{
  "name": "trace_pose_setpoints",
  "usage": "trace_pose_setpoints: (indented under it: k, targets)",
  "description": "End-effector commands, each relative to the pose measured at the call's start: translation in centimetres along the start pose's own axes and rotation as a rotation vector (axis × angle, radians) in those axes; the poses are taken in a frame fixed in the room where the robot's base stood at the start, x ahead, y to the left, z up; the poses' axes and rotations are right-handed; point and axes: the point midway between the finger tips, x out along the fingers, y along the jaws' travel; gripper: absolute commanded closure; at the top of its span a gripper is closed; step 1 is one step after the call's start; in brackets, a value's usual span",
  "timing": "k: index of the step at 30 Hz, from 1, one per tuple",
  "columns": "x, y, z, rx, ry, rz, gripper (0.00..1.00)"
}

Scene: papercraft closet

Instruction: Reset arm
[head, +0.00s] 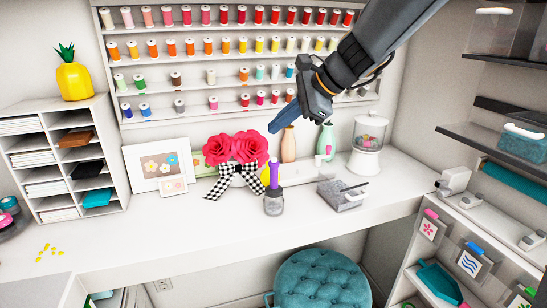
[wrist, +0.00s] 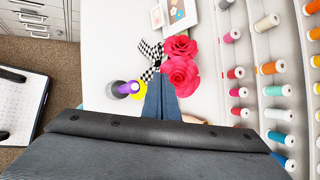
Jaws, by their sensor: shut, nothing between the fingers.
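My gripper (head: 278,130) hangs in the air above the back of the white desk, in front of the thread rack. Its blue-grey fingers are together and hold nothing. In the wrist view my gripper (wrist: 160,82) shows its closed fingers from behind, pointing toward the red flowers (wrist: 181,74). In the head view the red flowers (head: 235,147) stand below and left of the fingertips, with a checkered bow (head: 232,182). A purple-topped item in a grey holder (head: 273,204) stands below the gripper on the desk. No contact with any of them shows.
The thread rack (head: 225,75) covers the back wall close behind my arm. Vases, a glass jar (head: 368,135) and a grey box (head: 342,194) stand on the desk's right. A paper organizer (head: 65,165) is at left. The front left of the desk (head: 150,235) is mostly clear.

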Motion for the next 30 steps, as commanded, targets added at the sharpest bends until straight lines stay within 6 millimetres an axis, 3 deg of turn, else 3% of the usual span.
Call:
trace_pose_setpoints:
  k: [7, 11, 14, 17, 21, 24, 27, 30]
  targets:
    - [0.0, 0.2, -0.1, -0.005, 0.004, 0.003, 1.00]
    - [0.5, 2.7, -1.8, -0.078, 0.050, 0.050, 1.00]
    - [1.0, 7.1, -4.5, -0.218, 0.122, 0.139, 1.00]
    - [1.1, 13.0, -8.1, -0.430, 0.198, 0.270, 1.00]
    - [0.2, 21.2, -12.6, -0.774, 0.252, 0.480, 1.00]
    - [-0.8, 25.9, -14.8, -1.007, 0.247, 0.612, 1.00]
    - [-1.5, 29.0, -16.1, -1.180, 0.224, 0.704, 1.00]
    - [-1.9, 30.7, -16.7, -1.284, 0.203, 0.755, 1.00]
